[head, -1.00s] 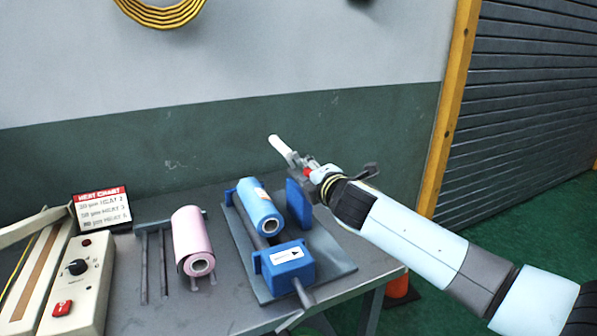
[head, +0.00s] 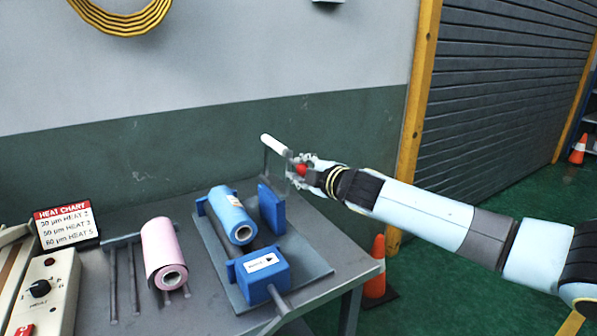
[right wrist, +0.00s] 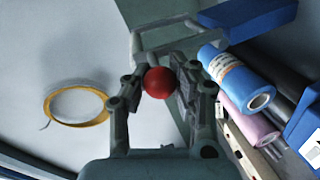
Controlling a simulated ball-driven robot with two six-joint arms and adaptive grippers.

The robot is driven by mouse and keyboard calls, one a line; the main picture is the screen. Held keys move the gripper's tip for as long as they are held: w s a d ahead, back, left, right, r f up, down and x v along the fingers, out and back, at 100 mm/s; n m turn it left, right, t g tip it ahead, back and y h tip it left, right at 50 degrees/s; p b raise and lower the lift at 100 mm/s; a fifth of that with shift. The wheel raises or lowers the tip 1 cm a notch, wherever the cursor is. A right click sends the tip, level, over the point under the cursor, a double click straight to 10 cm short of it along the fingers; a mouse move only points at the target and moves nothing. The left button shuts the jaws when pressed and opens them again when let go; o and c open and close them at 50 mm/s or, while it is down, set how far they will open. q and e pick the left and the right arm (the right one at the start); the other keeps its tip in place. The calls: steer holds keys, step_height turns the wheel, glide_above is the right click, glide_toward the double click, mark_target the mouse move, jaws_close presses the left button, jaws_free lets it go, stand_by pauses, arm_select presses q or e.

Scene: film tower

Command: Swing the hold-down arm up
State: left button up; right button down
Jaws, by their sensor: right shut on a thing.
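The hold-down arm is a thin grey frame with a white roller (head: 277,145) across its top and a red ball knob (head: 301,170) at its side. It stands raised above the blue film stand (head: 270,208). The knob also shows in the right wrist view (right wrist: 159,82), with the grey frame (right wrist: 165,38) just beyond it. My right gripper (head: 303,172) is shut on the red knob, one finger on each side of it. A blue film roll (head: 232,216) lies on the stand, below and left of the arm, apart from the roller. My left gripper is out of view.
A pink film roll (head: 163,252) sits on a rack left of the stand. A heat chart (head: 66,225) and a sealer box (head: 45,300) are farther left. The wall is behind the bench. An orange cone (head: 376,268) stands on the floor by the bench's right edge.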

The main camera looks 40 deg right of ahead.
steer(key=shift+s+f, duration=0.1)
steer(key=shift+f, duration=0.1)
steer(key=c, duration=1.1)
jaws_free()
steer(key=shift+s+d+r, duration=0.1)
steer(key=shift+d, duration=0.05)
steer(key=shift+o, duration=0.6)
steer(key=v, duration=1.2)
